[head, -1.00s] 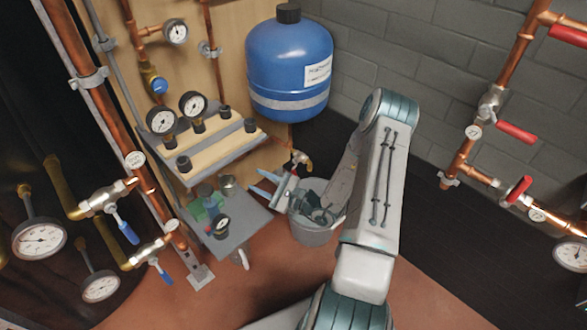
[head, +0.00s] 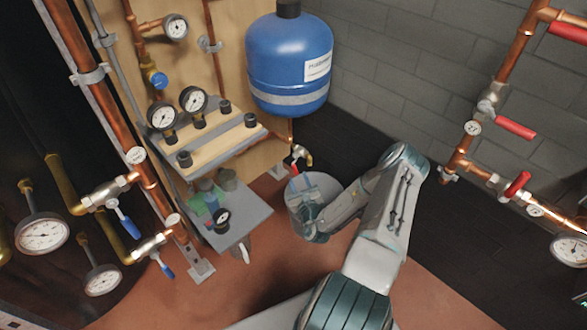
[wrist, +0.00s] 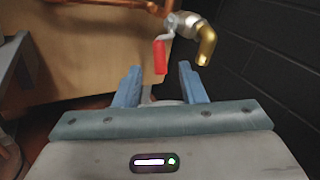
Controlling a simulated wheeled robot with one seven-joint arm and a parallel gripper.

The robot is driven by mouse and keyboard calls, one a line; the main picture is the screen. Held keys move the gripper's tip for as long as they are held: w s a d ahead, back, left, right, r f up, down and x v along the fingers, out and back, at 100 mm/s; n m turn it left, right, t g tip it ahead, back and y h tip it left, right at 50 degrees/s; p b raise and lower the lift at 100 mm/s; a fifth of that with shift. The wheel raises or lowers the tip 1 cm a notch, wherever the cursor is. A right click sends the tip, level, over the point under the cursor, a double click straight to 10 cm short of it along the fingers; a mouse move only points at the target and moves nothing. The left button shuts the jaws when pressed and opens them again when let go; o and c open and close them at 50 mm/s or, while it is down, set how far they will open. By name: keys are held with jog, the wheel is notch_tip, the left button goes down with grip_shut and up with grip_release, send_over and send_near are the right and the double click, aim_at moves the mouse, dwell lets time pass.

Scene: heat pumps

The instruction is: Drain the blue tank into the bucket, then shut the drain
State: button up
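The blue tank (head: 289,60) hangs at the wall in the head view, with a white label and a grey band. Below it is the drain valve (head: 301,154), a brass spout with a red lever. In the wrist view the valve's brass spout (wrist: 206,45) points down, and the red lever (wrist: 160,55) hangs down beside it. The grey bucket (head: 296,208) stands on the floor below the valve. My gripper (wrist: 160,80) is open, its two blue fingers apart, with the lever just beyond and between their tips. No contact is visible. My wrist overlaps the bucket in the head view.
A shelf with gauges (head: 205,140) and a lower grey shelf (head: 235,232) with small jars stand left of the bucket. Copper pipes with red-handled valves (head: 515,128) run along the right wall. A copper pipe (wrist: 110,5) crosses above the lever in the wrist view.

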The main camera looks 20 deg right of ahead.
aim_at(295, 171)
jog(key=w, duration=0.2)
jog(key=w+d+b, duration=0.1)
jog(key=w, duration=0.2)
jog(key=w+b, duration=0.1)
jog(key=w, duration=0.1)
jog(key=shift+w+d, duration=0.2)
jog(key=shift+w, duration=0.1)
grip_shut()
